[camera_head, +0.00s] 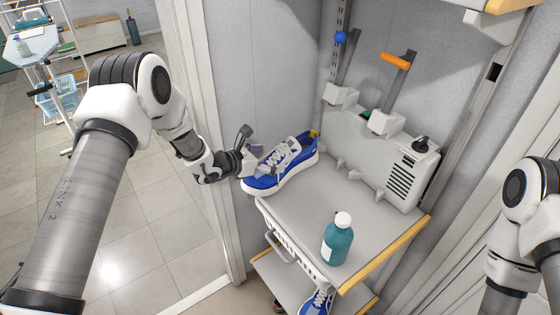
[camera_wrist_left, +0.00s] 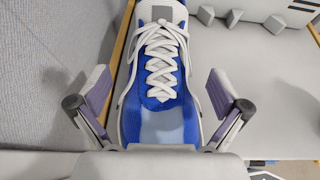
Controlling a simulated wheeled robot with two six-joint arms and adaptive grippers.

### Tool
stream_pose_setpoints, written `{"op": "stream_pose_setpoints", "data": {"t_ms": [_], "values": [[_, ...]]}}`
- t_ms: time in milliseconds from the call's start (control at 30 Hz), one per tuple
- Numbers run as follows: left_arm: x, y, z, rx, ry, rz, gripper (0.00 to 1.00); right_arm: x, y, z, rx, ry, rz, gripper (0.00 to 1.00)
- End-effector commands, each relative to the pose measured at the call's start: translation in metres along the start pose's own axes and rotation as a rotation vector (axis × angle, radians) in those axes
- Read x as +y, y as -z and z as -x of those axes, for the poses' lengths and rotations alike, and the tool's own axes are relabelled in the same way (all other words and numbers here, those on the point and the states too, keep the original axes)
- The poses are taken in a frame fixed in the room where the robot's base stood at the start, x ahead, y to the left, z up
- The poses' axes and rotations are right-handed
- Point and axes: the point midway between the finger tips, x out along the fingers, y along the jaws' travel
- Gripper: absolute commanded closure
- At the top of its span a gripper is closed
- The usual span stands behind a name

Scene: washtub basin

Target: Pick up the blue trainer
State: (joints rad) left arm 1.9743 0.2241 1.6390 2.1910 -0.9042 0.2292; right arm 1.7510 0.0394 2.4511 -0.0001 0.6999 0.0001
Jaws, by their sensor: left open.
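The blue trainer (camera_head: 285,163) has white laces and a white sole. It rests on the grey upper shelf, along its left edge, in the head view. In the left wrist view the trainer (camera_wrist_left: 158,85) lies between the two spread fingers of my left gripper (camera_wrist_left: 160,98), laces up. In the head view my left gripper (camera_head: 247,157) is at the trainer's near left end, with one finger raised above it. The fingers look apart from the trainer's sides. My right arm shows at the right edge of the head view, but its gripper is out of view.
A teal bottle with a white cap (camera_head: 338,240) stands on the shelf (camera_head: 370,210) near its front corner. Another blue shoe (camera_head: 318,301) lies on the lower shelf. A grey panel with brackets (camera_head: 360,145) stands behind. A door frame (camera_head: 205,130) is close to my left arm.

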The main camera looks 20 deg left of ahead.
Motion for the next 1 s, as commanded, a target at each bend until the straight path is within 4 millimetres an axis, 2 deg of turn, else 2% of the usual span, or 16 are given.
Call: {"op": "stream_pose_setpoints", "data": {"t_ms": [100,300,367,500,533,867,1000], "values": [[-0.0005,-0.0013,-0.0144,0.001,0.002,-0.003,0.0,0.0,0.0002,0.0065,0.0,0.0,0.0,0.6],[-0.0001,0.0001,-0.0166,0.0,0.0,-0.001,0.0,0.0001,0.0001,0.0046,0.0,0.0,-0.001,0.6],[-0.0001,0.0001,-0.0165,0.0,0.001,-0.001,0.18,0.0001,0.0001,0.0046,0.0,0.0,-0.001,0.6],[-0.0002,0.0002,-0.0164,0.001,0.001,-0.001,0.67,0.0001,0.0,0.0047,0.0,0.0,-0.001,0.6],[-0.0002,0.0002,-0.0164,0.001,0.001,-0.001,0.75,0.0,0.0,0.0047,0.0,0.0,0.0,0.6],[-0.0002,-0.0007,-0.0161,0.0,0.001,-0.002,0.75,0.0001,0.0002,0.0038,0.0,0.0,-0.001,0.6],[0.0,-0.0079,-0.0134,-0.002,0.001,-0.002,0.75,0.0001,0.0002,-0.0021,0.0,0.0,-0.001,0.6]]}}
